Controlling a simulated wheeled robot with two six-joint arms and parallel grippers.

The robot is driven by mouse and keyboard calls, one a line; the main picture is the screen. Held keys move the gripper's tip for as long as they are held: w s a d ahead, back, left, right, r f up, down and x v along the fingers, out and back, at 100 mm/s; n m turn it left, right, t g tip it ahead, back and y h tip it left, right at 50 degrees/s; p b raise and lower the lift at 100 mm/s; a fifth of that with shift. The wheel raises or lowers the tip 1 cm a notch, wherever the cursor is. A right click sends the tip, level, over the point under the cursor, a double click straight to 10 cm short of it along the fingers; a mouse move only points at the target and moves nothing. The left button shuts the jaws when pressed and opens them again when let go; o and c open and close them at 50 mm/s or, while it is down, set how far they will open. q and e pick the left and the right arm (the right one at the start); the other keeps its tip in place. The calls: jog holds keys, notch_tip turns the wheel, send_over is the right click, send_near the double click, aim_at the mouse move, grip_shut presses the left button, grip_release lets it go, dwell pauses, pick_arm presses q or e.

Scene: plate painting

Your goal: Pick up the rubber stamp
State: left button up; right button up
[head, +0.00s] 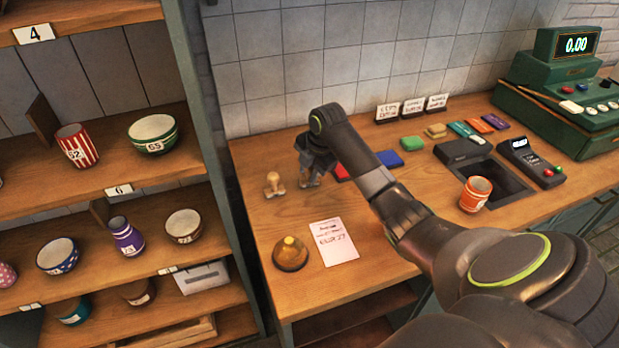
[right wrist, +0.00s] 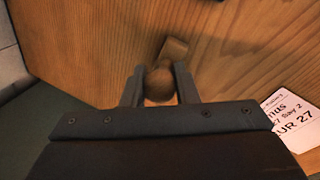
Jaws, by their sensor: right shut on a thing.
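Two small wooden rubber stamps stand side by side near the left end of the wooden counter (head: 262,222). The left stamp (head: 273,185) stands free, with its knob and base showing. My right gripper (head: 308,172) reaches down over the right stamp (head: 306,182) and hides much of it. In the right wrist view, the fingers of my right gripper (right wrist: 160,88) are shut on a round wooden knob (right wrist: 160,82). A wooden block (right wrist: 174,48) shows just beyond the knob. I cannot tell whether the held stamp still touches the counter. My left gripper is out of view.
A bell-like amber dome (head: 290,254) and a paper slip (head: 333,242) lie in front of the stamps. Colored pads (head: 390,158), an orange cup (head: 475,194) and a green register (head: 565,100) are to the right. Shelves of pottery (head: 154,134) stand left.

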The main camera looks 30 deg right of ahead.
notch_tip(320, 180, up, 10)
jog(key=shift+b, duration=1)
